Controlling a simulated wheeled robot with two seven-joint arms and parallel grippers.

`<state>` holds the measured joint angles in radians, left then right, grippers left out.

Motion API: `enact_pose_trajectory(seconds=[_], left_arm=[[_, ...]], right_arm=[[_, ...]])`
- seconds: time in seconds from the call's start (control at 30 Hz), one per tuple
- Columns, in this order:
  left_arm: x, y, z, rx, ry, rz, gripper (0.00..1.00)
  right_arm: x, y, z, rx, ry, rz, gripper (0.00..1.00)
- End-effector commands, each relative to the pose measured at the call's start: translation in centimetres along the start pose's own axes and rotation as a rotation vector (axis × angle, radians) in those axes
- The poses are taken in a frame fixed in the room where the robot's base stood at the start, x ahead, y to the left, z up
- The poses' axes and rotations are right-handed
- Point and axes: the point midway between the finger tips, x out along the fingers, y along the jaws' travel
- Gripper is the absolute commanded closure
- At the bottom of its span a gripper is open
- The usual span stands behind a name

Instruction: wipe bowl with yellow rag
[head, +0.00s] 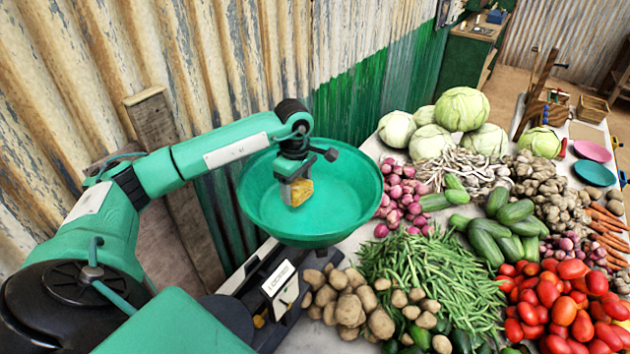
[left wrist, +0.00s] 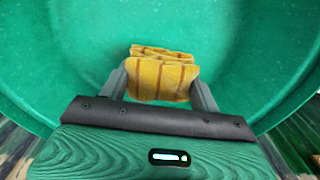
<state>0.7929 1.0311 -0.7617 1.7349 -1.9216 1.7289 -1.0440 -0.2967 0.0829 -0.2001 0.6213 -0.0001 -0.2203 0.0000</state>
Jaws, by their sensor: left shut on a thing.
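The green bowl (head: 345,195) sits on top of the scale (head: 268,285) in the middle of the head view. Its inside fills most of the left wrist view (left wrist: 235,45). My left gripper (head: 297,190) reaches down into the bowl from above. It is shut on the folded yellow rag (head: 301,192). In the left wrist view the rag (left wrist: 162,78) has brown stripes and sits between the two fingers (left wrist: 160,88). I cannot tell whether the rag touches the bowl's surface. My right gripper is not in view.
Vegetables crowd the table right of the bowl: onions (head: 402,198), potatoes (head: 350,305), green beans (head: 425,265), tomatoes (head: 560,310) and cabbages (head: 462,108). A corrugated wall (head: 230,60) stands close behind, with a wooden plank (head: 155,125) leaning on it.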

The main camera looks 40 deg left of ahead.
Motion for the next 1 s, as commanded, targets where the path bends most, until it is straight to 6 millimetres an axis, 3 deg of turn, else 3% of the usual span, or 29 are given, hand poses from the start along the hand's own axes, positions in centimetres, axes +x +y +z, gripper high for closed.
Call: enact_pose_trajectory(seconds=[0.33, 1.0], left_arm=[[-3.1, -0.4, -0.5, -0.01, 0.0, 0.0, 0.55], [-3.3, -0.3, -0.3, -0.005, -0.001, 0.0, 0.55]], right_arm=[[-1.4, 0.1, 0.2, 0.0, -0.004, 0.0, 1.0], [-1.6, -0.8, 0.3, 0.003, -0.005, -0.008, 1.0]])
